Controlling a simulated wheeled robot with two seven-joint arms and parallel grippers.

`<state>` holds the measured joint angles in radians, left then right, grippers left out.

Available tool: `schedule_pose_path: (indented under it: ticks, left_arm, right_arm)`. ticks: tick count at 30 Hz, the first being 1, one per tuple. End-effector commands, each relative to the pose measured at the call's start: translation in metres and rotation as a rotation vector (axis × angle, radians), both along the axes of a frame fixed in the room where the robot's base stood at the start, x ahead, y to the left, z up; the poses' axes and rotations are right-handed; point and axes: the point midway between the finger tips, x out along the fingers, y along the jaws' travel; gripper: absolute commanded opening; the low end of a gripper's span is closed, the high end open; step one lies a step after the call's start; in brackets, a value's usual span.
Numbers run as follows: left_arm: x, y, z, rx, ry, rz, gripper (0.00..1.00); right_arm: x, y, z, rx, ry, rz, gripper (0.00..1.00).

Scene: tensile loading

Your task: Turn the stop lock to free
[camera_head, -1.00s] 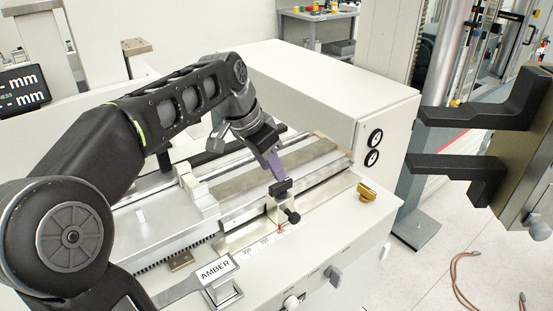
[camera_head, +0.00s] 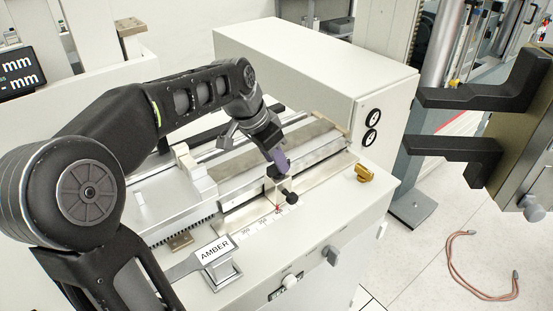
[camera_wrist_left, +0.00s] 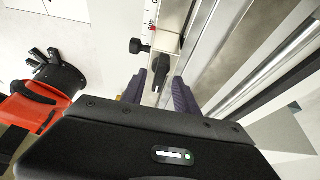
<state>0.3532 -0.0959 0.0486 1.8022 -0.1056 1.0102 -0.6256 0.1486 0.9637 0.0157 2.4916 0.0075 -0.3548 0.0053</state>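The stop lock, a small black lever (camera_wrist_left: 160,72) on the carriage, points along the gap between my left gripper's fingertips in the left wrist view. My left gripper (camera_wrist_left: 158,92) is open, with one purple-grey finger on each side of the lever's near end. I cannot tell whether either finger touches it. In the head view the left gripper (camera_head: 279,163) is low over the carriage on the rail and hides much of the lever. A round black knob (camera_head: 291,197) sticks out of the carriage front.
A scale strip with a red pointer (camera_head: 277,207) runs below the carriage. An AMBER sign (camera_head: 214,250) stands front left, and a brass piece (camera_head: 364,173) sits at the right end. A white cabinet (camera_head: 300,80) rises behind.

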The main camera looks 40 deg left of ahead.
Motion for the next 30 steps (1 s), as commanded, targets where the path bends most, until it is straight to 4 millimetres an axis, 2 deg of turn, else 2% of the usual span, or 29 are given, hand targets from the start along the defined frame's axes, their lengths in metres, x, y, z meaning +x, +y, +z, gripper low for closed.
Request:
schedule_pose_path:
  ticks: [4, 12, 25, 30]
  left_arm:
    - [0.0041, -0.0015, -0.0105, 0.0, 0.0, 0.0, 0.36]
    - [0.0048, -0.0017, -0.0123, 0.001, -0.001, 0.0, 0.36]
    - [0.0047, -0.0016, -0.012, 0.0, -0.001, 0.0, 0.02]
    - [0.0047, -0.0015, -0.0119, 0.0, -0.001, 0.0, 0.0]
  right_arm:
    - [-0.0003, -0.0001, 0.002, -0.001, 0.001, -0.001, 0.36]
    - [-0.0003, -0.0002, 0.0016, -0.001, 0.001, -0.001, 0.36]
    - [-0.0003, -0.0002, 0.0017, -0.001, 0.001, -0.001, 0.36]
    - [-0.0002, -0.0001, 0.0018, -0.001, 0.0, 0.0, 0.36]
